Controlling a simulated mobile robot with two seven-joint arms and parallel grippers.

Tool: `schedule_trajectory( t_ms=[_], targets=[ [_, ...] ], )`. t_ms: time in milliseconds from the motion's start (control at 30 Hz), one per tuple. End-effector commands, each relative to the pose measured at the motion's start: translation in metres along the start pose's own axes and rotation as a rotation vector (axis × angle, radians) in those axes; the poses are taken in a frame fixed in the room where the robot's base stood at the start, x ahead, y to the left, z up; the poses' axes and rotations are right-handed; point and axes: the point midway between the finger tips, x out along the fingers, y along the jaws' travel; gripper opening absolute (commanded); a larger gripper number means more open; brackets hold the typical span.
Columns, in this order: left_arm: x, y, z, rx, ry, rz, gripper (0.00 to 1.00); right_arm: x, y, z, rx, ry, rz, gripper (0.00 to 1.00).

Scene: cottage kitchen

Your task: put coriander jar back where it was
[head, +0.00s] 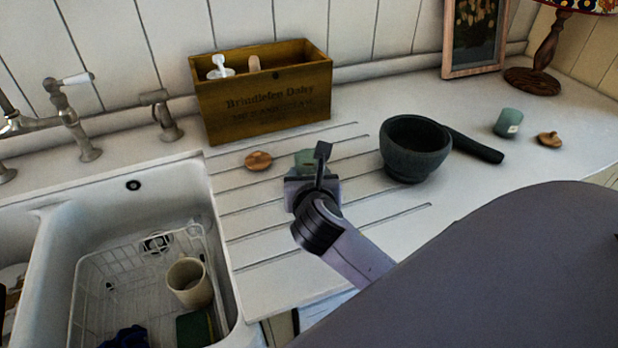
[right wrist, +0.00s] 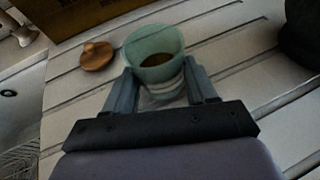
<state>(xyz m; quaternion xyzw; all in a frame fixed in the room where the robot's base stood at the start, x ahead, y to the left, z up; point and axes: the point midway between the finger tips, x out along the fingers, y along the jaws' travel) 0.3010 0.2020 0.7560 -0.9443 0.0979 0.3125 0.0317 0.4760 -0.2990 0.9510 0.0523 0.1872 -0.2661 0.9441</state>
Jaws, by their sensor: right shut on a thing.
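My right gripper (head: 315,172) is over the grooved drainboard, between the sink and the mortar. It is shut on a green jar (head: 304,157), with one finger on each side in the right wrist view (right wrist: 161,88). The jar (right wrist: 152,45) is open at the top, upright or nearly so, with brown contents inside. No name is readable on it, and I cannot tell if its base touches the counter. A round wooden lid (head: 258,161) lies just left of it. A second green jar (head: 508,122) with a pale label stands at the right. My left gripper is out of view.
A wooden box (head: 265,100) with bottles stands behind the jar. A dark mortar (head: 412,150) is to the right, its pestle (head: 475,145) beside it. Another wooden lid (head: 549,139) lies farther right. The sink (head: 225,250) with a wire rack is at left.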

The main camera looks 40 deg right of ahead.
Motion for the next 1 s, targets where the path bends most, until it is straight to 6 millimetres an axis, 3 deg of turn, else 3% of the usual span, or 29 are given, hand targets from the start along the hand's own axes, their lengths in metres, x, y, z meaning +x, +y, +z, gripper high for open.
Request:
schedule_trajectory(
  t_ms=[467, 500, 567, 1000],
  targets=[
    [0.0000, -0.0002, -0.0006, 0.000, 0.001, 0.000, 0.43, 0.0042, 0.0002, -0.0101, -0.001, -0.002, 0.001, 0.23],
    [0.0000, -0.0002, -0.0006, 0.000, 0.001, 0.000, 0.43, 0.0042, 0.0003, -0.0102, -0.001, -0.001, 0.002, 0.66],
    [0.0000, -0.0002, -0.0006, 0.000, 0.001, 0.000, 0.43, 0.0041, 0.0003, -0.0101, 0.000, -0.001, 0.002, 0.82],
    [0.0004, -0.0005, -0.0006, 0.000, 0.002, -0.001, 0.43, -0.0050, 0.0006, -0.0074, 0.001, -0.001, 0.003, 0.82]
  ],
)
